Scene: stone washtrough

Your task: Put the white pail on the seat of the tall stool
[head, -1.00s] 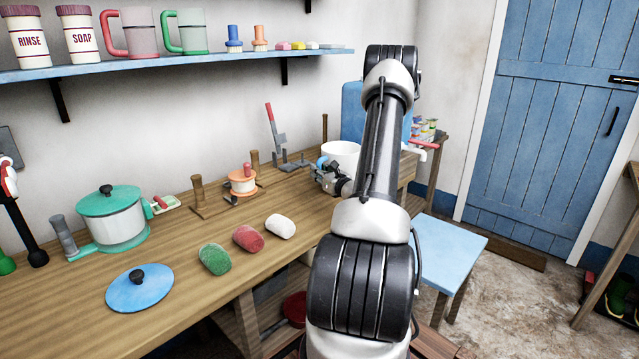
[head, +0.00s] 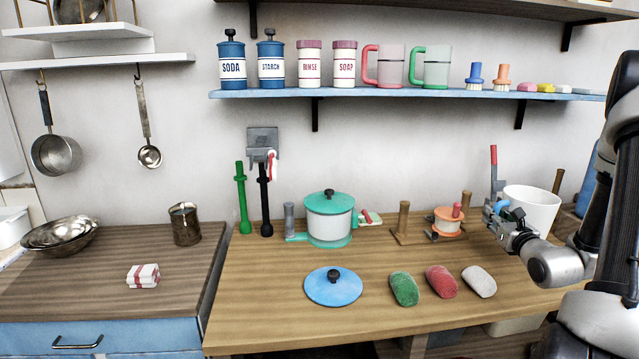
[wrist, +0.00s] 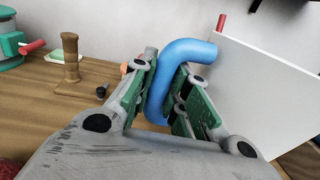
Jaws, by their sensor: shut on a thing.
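The white pail (head: 535,206) is at the right end of the wooden bench in the head view. Its white wall (wrist: 255,95) fills the right of the wrist view. My gripper (head: 503,220) is shut on the pail's curved blue handle (wrist: 188,52), which passes between the green-padded fingers (wrist: 160,98). The pail looks upright. I cannot tell whether its base touches the bench. The tall stool is not in view now.
The bench (head: 270,270) holds a green-lidded pot (head: 328,215), a blue lid (head: 333,287), several coloured rolls (head: 441,281), a wooden peg (head: 403,220) and an orange spool (head: 447,221). A blue shelf (head: 400,95) with jars and mugs runs above.

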